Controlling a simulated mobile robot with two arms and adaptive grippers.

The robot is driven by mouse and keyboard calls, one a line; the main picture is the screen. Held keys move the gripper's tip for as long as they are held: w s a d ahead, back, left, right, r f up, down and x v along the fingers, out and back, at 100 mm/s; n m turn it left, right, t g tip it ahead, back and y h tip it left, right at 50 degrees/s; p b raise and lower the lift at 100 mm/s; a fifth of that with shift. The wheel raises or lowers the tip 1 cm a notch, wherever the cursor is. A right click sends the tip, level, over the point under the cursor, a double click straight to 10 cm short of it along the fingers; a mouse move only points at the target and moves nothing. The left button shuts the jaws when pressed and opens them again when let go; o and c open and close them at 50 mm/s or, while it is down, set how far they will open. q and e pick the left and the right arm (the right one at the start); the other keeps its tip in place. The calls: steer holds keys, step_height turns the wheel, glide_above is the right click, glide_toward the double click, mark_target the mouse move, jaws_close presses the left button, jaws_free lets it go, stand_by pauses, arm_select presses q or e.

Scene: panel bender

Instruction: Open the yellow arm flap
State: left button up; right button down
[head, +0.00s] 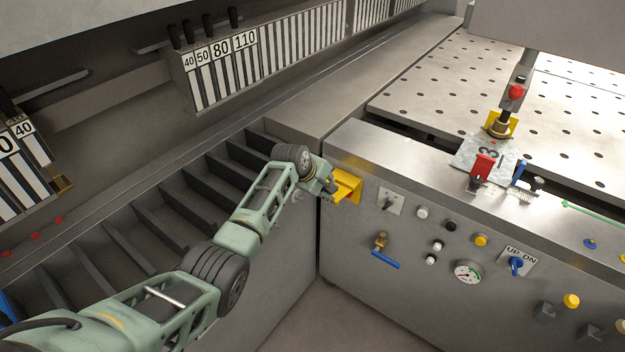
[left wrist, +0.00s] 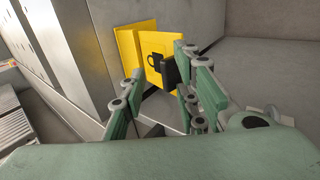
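The yellow arm flap (head: 348,186) is on the left end of the grey control panel, partly hidden by my left gripper in the head view. In the left wrist view the flap (left wrist: 156,46) carries a black padlock sign and stands out at an angle from a yellow plate (left wrist: 127,48) behind it. My left gripper (head: 332,190) is right at the flap. In the left wrist view its fingers (left wrist: 154,76) are apart, one on each side of the flap's lower part. I cannot tell whether they touch it. My right gripper is in neither view.
The panel's front has a switch (head: 390,201), a blue-handled valve (head: 384,259), a gauge (head: 467,271) and several buttons. A perforated table (head: 440,80) lies behind it. A dark slatted recess (head: 130,215) lies beyond my left arm.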

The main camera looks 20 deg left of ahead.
arm_select(q)
steer(key=v, duration=1)
steer(key=shift+s+a+f, duration=0.25)
steer(key=shift+a, duration=0.05)
